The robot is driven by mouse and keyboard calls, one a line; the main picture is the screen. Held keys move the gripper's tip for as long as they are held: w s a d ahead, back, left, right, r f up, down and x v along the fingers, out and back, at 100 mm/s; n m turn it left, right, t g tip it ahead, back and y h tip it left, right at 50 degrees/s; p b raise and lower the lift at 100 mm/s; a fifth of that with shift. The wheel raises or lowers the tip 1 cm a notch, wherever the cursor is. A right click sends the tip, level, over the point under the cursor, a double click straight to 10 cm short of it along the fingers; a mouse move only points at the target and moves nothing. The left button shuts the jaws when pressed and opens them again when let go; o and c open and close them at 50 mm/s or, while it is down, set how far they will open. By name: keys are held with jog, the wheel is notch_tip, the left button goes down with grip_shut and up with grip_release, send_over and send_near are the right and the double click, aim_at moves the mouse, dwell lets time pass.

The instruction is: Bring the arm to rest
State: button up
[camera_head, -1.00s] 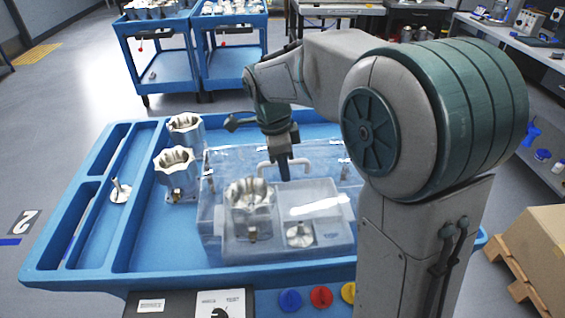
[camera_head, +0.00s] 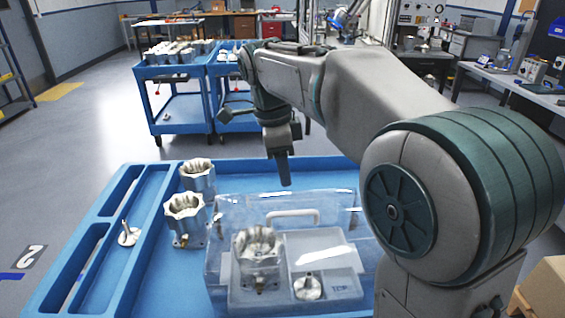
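My gripper (camera_head: 284,170) hangs pointing down above the far side of the blue cart (camera_head: 150,262), behind the handle of a clear box. Its fingers look like one dark narrow shape, and I cannot tell whether they are open or shut. My arm reaches in from the right, bent at the elbow. The clear lidded box (camera_head: 350,205) stands on the cart and has a handle on top. Inside it are a silvery machined housing (camera_head: 257,262) and a small metal part with a stem (camera_head: 307,288). Nothing visible hangs from my gripper.
Two more housings (camera_head: 197,174) (camera_head: 186,215) stand on the cart left of the box. A stemmed metal part (camera_head: 128,234) stands in the left tray section. Two blue carts (camera_head: 175,72) with parts stand behind. A workbench (camera_head: 535,88) is at right, a cardboard box (camera_head: 548,285) at lower right.

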jog(key=shift+r, duration=0.2)
jog(key=s+d+f+n+t+y+p, duration=0.1)
jog(key=s+d+f+n, duration=0.4)
jog(key=s+n, duration=0.3)
jog(key=s+d+f+n+t+p, duration=0.1)
jog(key=s+d+f+n, duration=0.4)
jog(key=s+n, duration=0.4)
jog(key=shift+s+d+f+t+y+p, duration=0.3)
jog(key=shift+d+t+y, duration=0.1)
jog(key=shift+d, duration=0.45)
jog(key=shift+a, duration=0.1)
